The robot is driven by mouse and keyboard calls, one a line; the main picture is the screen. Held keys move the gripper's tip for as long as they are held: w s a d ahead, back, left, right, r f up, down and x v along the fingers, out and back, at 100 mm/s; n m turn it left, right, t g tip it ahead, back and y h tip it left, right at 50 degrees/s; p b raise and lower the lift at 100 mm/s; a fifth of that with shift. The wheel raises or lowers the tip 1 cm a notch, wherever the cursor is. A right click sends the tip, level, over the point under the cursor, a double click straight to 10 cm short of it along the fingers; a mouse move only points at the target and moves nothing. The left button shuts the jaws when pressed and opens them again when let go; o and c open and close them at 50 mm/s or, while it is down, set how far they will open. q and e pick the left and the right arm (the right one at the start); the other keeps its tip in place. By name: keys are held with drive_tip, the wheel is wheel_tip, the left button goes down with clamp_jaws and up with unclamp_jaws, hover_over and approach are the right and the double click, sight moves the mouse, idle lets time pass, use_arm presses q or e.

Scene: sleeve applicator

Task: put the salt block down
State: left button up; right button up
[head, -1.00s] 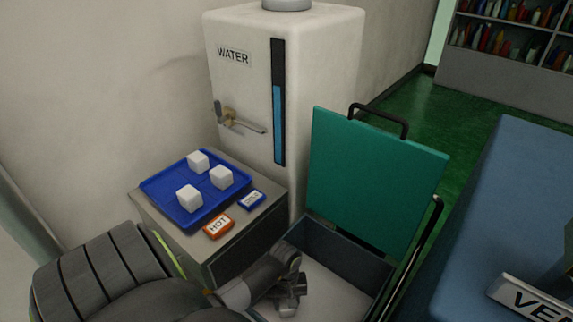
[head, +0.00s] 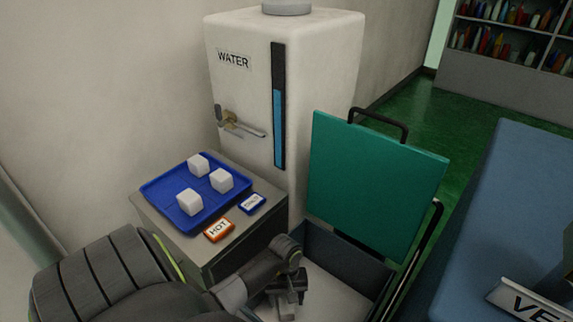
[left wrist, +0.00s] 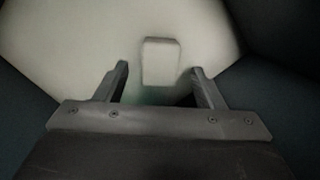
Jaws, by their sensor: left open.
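A white salt block (left wrist: 162,62) shows in the left wrist view against the pale floor of an open bin, just ahead of my fingertips. My left gripper (left wrist: 160,72) is open, its two fingers apart on either side of the block's near end; I see no finger touching it. The bin's teal lid (head: 375,185) stands up, open. My right gripper is not in view.
A blue tray (head: 165,210) with three white blocks (head: 190,202) sits on a grey cabinet, beside an orange HOT tag (head: 219,230) and a blue tag (head: 251,203). A white WATER tank (head: 240,90) stands behind. A blue surface (head: 500,200) lies right.

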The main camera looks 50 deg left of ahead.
use_arm(q)
wheel_tip(320, 180, up, 8)
drive_tip(key=a, duration=0.1)
drive_tip(key=shift+w+r, duration=0.25)
drive_tip(key=shift+w, duration=0.1)
idle(0.3)
